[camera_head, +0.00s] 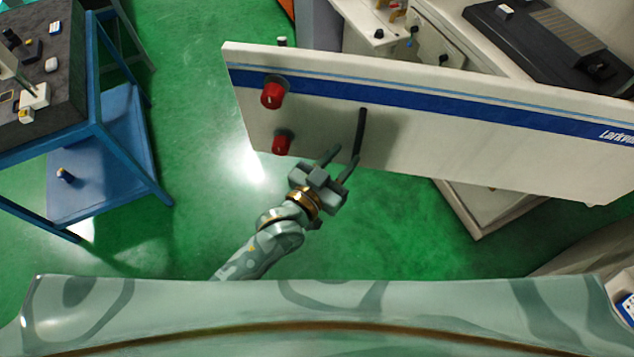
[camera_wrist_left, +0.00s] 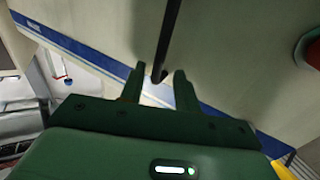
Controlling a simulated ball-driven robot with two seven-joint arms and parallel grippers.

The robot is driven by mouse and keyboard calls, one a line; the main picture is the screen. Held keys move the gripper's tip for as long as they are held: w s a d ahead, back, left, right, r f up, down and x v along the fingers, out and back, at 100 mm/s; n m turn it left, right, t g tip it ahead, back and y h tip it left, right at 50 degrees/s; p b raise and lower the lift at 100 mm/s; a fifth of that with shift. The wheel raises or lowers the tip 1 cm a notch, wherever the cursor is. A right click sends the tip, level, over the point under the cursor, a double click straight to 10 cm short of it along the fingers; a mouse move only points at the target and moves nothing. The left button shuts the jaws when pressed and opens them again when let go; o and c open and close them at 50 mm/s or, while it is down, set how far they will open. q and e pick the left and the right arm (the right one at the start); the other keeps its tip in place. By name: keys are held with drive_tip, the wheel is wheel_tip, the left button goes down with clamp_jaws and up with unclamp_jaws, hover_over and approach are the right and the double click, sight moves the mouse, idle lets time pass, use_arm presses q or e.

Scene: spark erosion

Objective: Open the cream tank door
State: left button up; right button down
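The cream tank door (camera_head: 450,140) is a wide upright panel with a blue stripe and two red knobs at its left part. A dark bar handle (camera_head: 361,133) stands upright on its face, right of the knobs. My left gripper (camera_head: 345,156) is at the handle's lower end, fingers apart. In the left wrist view the end of the handle (camera_wrist_left: 169,40) shows between the open fingertips (camera_wrist_left: 160,75). I cannot tell whether the fingers touch it. The door also shows there (camera_wrist_left: 235,60). My right gripper is not in view.
A blue-framed bench (camera_head: 100,120) with a dark top and small tools stands at the left. Behind the door are the cream machine's fittings (camera_head: 437,40) and a dark unit (camera_head: 540,40). The green floor (camera_head: 210,200) between bench and door is clear.

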use_arm(q)
drive_tip(key=b+v, duration=0.1)
drive_tip(key=v, duration=0.8)
drive_tip(key=shift+s+a, duration=0.25)
drive_tip(key=shift+s, duration=0.05)
